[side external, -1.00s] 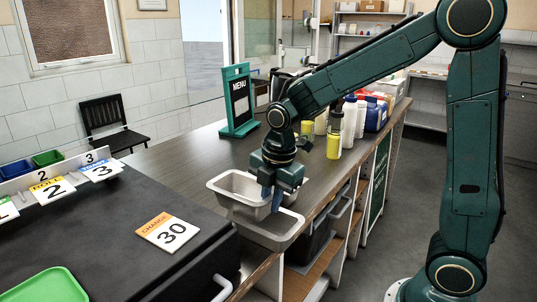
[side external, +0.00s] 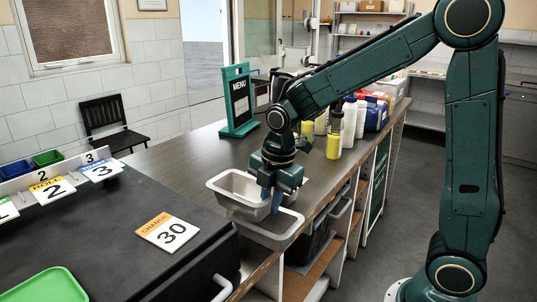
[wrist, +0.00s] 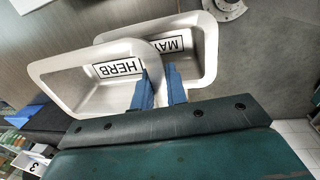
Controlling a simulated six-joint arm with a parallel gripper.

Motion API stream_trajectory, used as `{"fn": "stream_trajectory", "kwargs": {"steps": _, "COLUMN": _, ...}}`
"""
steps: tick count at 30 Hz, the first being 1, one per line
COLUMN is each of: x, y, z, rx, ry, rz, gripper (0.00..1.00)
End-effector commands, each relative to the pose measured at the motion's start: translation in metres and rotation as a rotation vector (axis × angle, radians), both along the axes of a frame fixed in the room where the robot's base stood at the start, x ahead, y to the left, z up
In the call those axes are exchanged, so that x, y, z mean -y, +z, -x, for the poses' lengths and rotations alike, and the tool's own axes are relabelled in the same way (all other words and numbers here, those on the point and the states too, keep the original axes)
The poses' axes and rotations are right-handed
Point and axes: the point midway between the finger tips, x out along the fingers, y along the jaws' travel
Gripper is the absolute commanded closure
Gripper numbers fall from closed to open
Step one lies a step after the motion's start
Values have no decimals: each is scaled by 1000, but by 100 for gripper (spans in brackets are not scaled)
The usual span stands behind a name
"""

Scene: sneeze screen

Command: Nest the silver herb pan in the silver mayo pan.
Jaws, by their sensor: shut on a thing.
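The silver herb pan (side external: 232,190) is held tilted over the silver mayo pan (side external: 268,238), overlapping it toward the back left in the side view. The herb pan's HERB label shows in the wrist view (wrist: 118,68). The mayo pan, at right there (wrist: 203,60), has its label partly hidden by the herb pan's rim. My gripper (side external: 272,197) is shut on the herb pan's near right wall. In the wrist view its blue fingers (wrist: 159,88) straddle that wall. The herb pan's underside, and whether it touches the mayo pan, are hidden.
A black chest (side external: 130,240) with a CHANGE 30 sign (side external: 167,232) stands close at left. A green menu stand (side external: 238,102) and several bottles (side external: 348,122) stand farther along the counter (side external: 185,150). The counter's front edge lies just right of the pans.

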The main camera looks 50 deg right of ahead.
Motion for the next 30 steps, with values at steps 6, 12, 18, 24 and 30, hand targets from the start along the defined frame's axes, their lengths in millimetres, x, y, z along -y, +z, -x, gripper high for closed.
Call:
{"fn": "stream_trajectory", "kwargs": {"steps": 6, "x": 0, "y": 7, "z": 1, "rx": -6, "ry": 0, "rz": 0, "gripper": 100}}
{"fn": "stream_trajectory", "kwargs": {"steps": 12, "x": 0, "y": 19, "z": 0, "rx": -2, "ry": 0, "rz": 0, "gripper": 100}}
{"fn": "stream_trajectory", "kwargs": {"steps": 18, "x": 0, "y": 30, "z": 0, "rx": 1, "ry": 0, "rz": 0, "gripper": 100}}
{"fn": "stream_trajectory", "kwargs": {"steps": 24, "x": 0, "y": 38, "z": 0, "rx": 1, "ry": 0, "rz": 0, "gripper": 100}}
{"fn": "stream_trajectory", "kwargs": {"steps": 30, "x": 0, "y": 40, "z": 0, "rx": 1, "ry": 0, "rz": 0, "gripper": 100}}
